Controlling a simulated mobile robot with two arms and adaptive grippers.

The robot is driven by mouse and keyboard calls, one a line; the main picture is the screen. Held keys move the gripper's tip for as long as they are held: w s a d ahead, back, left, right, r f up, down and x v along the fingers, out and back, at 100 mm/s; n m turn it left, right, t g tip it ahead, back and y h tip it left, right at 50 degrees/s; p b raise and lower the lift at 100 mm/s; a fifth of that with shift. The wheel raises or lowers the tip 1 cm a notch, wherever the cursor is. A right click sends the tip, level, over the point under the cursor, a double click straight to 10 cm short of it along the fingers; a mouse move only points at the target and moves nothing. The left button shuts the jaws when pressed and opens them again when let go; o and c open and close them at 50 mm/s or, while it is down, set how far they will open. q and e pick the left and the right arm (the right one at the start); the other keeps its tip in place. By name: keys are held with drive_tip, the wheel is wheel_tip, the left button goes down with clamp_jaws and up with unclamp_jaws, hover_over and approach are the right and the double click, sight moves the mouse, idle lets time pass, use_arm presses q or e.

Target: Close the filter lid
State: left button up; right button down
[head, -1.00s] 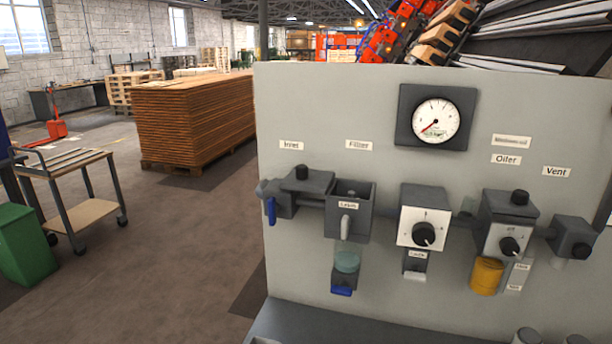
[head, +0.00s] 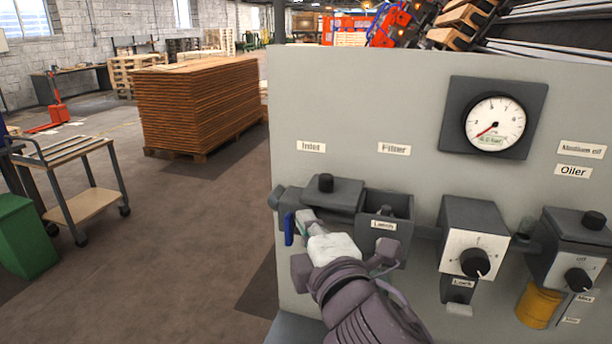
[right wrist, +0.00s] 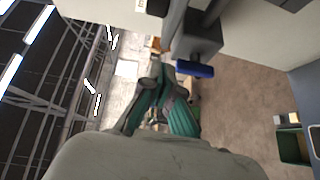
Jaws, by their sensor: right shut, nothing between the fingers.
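The filter housing (head: 397,207) on the grey panel is open at the top, with a "Latch" label on its front. A grey lid (head: 345,193) with a black knob lies to its left, over the inlet side, and looks swung open. My right gripper (head: 304,218) is shut and empty, in front of and below the lid, beside the blue inlet lever (head: 289,229). I cannot tell whether it touches anything. My right arm hides the filter's lower part. My left gripper is not in view.
A regulator (head: 472,238) with a dial and an oiler (head: 580,250) stand right of the filter. A pressure gauge (head: 494,122) is above. A cart (head: 88,200), a green bin (head: 18,238) and a board stack (head: 198,105) stand left. The floor between is clear.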

sight(313, 196)
drive_tip(key=shift+n+t, duration=0.3)
drive_tip(key=w+p, duration=0.1)
drive_tip(key=w, duration=0.1)
drive_tip(key=w+r+p, duration=0.1)
drive_tip(key=w+p, duration=0.1)
drive_tip(key=w, duration=0.1)
drive_tip(key=w+r+p, duration=0.1)
drive_tip(key=w+p, duration=0.1)
drive_tip(key=w, duration=0.1)
drive_tip(key=shift+w+d, duration=0.2)
drive_tip(key=shift+w, duration=0.05)
drive_tip(key=shift+s+d, duration=0.1)
drive_tip(key=shift+d, duration=0.35)
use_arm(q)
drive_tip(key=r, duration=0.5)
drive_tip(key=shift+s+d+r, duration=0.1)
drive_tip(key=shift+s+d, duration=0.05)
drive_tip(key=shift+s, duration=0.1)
use_arm(e)
drive_tip(key=shift+f, duration=0.1)
drive_tip(key=shift+a, duration=0.2)
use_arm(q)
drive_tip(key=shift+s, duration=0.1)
